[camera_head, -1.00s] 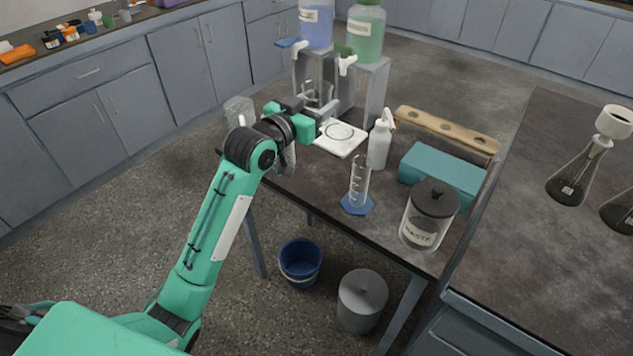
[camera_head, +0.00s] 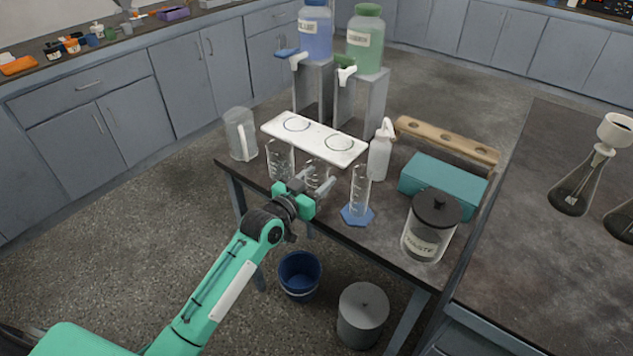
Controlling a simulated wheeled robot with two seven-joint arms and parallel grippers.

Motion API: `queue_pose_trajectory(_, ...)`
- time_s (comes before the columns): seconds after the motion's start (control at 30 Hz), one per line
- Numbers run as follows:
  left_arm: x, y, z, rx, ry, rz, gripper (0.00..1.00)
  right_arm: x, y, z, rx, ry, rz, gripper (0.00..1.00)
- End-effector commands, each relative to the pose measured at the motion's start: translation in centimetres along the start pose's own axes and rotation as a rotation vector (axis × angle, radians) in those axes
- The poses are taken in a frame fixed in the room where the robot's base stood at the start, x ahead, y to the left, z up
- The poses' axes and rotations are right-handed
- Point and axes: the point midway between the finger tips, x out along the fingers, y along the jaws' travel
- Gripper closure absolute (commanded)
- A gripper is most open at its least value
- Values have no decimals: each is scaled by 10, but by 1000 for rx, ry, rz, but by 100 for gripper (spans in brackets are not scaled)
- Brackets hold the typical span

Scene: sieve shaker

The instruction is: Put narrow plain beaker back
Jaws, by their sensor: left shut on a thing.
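My left gripper (camera_head: 318,190) is shut on a clear glass beaker (camera_head: 316,170) at the table's front side. Its lower part is hidden by the gripper, so I cannot tell whether it touches the table. A second clear beaker (camera_head: 280,158) with white marks stands upright on the table just left of it. A white board (camera_head: 316,140) with two dark ring outlines lies behind both beakers, and both rings are empty. I cannot tell from their looks which beaker is the narrow plain one. My right gripper is not in view.
A graduated cylinder (camera_head: 360,192) on a blue base stands close right of the gripper. A clear pitcher (camera_head: 241,135), a white wash bottle (camera_head: 379,155), a lidded jar (camera_head: 430,228), a teal box (camera_head: 443,184) and a wooden rack (camera_head: 447,137) surround the board.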

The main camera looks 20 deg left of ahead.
Motion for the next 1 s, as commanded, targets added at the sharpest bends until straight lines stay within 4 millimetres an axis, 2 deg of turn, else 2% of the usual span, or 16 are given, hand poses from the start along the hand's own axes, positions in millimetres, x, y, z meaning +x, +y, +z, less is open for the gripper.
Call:
queue_pose_trajectory(0.13,0,0,5,0,1,0,76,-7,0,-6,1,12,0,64)
queue_pose_trajectory(0.43,0,0,8,1,1,0,76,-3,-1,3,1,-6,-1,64)
queue_pose_trajectory(0.47,0,0,8,0,1,0,49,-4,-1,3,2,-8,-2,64)
queue_pose_trajectory(0.57,0,0,7,0,1,0,30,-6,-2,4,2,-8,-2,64)
queue_pose_trajectory(0.93,0,0,4,0,1,0,29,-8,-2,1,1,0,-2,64)
queue_pose_trajectory(1.0,-6,0,5,1,-1,0,29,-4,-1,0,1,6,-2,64)
